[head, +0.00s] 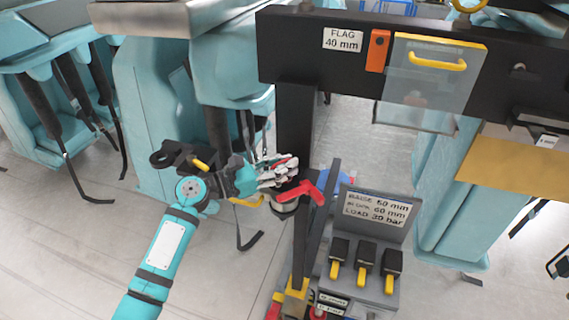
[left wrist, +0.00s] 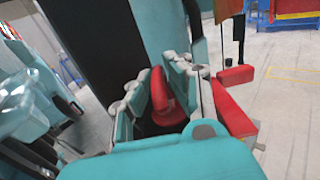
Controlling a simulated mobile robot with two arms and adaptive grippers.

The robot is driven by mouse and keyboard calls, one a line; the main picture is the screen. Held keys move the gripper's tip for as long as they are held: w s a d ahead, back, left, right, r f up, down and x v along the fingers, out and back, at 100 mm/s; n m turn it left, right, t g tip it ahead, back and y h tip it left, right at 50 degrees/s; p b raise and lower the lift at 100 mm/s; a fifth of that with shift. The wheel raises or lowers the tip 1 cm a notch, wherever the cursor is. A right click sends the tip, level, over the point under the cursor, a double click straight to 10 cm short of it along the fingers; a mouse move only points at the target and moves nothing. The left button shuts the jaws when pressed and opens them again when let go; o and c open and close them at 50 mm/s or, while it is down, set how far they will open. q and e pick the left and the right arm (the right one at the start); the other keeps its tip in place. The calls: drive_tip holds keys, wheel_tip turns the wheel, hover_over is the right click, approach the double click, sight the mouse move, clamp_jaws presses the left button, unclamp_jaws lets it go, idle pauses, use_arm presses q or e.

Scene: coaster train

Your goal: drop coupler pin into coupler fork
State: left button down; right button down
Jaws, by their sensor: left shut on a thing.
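My left gripper (head: 280,176) is shut on a red looped piece, taken to be the coupler pin (left wrist: 159,95), which stands up between the fingers in the left wrist view. In the head view the gripper is in front of a black post. A red angled piece (head: 308,190), possibly part of the coupler fork, sits just right of the fingertips. Red arms also show right of the fingers in the left wrist view (left wrist: 234,112). I cannot tell whether the pin touches them. My right gripper is not in view.
A grey control box (head: 352,285) with several yellow-tipped levers and a label plate (head: 376,207) stands to the right. A black beam (head: 300,62) with a clear flap (head: 432,85) crosses above. Teal seats (head: 160,120) stand behind and left. The floor at lower left is clear.

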use_arm(q)
drive_tip(key=c, duration=1.2)
unclamp_jaws()
drive_tip(key=shift+s+a+f, duration=0.1)
drive_tip(key=shift+a, duration=0.05)
drive_tip(key=v, duration=1.1)
drive_tip(key=shift+s+a, duration=0.15)
drive_tip(key=shift+a, duration=0.2)
